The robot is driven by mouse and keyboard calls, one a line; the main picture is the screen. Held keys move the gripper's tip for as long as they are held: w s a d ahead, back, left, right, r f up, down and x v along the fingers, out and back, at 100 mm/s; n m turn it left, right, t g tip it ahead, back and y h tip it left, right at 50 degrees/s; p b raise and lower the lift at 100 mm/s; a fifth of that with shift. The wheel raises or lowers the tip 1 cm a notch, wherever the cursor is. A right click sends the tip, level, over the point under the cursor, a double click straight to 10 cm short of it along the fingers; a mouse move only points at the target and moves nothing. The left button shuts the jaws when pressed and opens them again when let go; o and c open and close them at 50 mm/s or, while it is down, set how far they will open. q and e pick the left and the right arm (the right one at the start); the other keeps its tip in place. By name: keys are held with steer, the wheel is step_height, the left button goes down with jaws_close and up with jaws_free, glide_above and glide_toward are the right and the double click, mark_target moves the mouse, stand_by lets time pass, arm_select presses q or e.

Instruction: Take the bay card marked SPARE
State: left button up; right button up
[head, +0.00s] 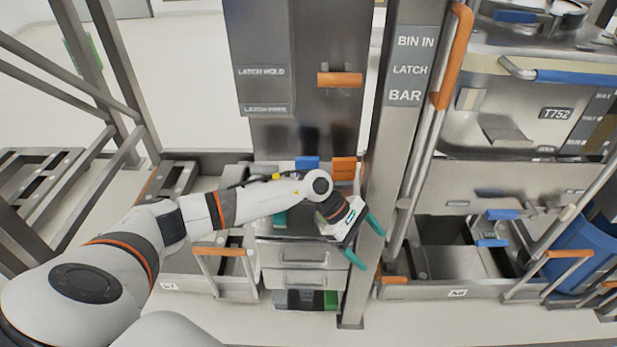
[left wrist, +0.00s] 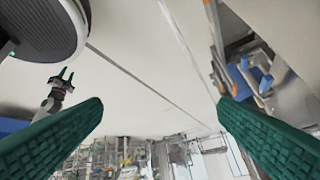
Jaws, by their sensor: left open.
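I cannot make out a card marked SPARE in either view. A blue card-like piece (head: 307,163) and an orange one (head: 343,168) stand side by side at the back of the drawer cabinet (head: 303,255); their markings are too small to read. My left gripper (head: 364,241) is open and empty, to the right of the cabinet and in front of the steel post.
The steel post (head: 385,180) with a BIN IN LATCH BAR sign stands close to my left gripper. A panel (head: 263,60) marked LATCH HOLD is behind the cabinet.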

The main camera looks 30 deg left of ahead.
mark_target(307, 158)
arm_select(q)
steer(key=s+a+r+m+t+y, duration=0.1)
steer(key=a+r+m+y, duration=0.35)
steer(key=a, duration=0.35)
steer(key=a+r+m+y, duration=0.3)
steer(key=a+m+y, duration=0.3)
steer(key=a, duration=0.2)
steer(key=shift+m, duration=0.25)
steer(key=w+a, duration=0.1)
steer(key=w+a+b, duration=0.1)
steer(key=w, duration=0.1)
steer(key=w+a, duration=0.1)
steer(key=w, duration=0.1)
steer(key=shift+w+a+r+b, duration=0.25)
steer(key=shift+a+b, duration=0.05)
steer(key=shift+b, duration=0.05)
steer(key=shift+w+a, duration=0.4)
steer(key=shift+w, duration=0.25)
steer(key=w+a+b, duration=0.1)
steer(key=w+a+f+b, duration=0.1)
steer(key=w, duration=0.1)
steer(key=shift+w, duration=0.25)
steer(key=shift+a+f+b, duration=0.1)
steer(key=shift+b, duration=0.3)
arm_select(e)
steer(key=f, duration=0.2)
steer(key=s+f, duration=0.1)
steer(key=f, duration=0.1)
steer(key=shift+d+f, duration=0.1)
steer(key=shift+f, duration=0.2)
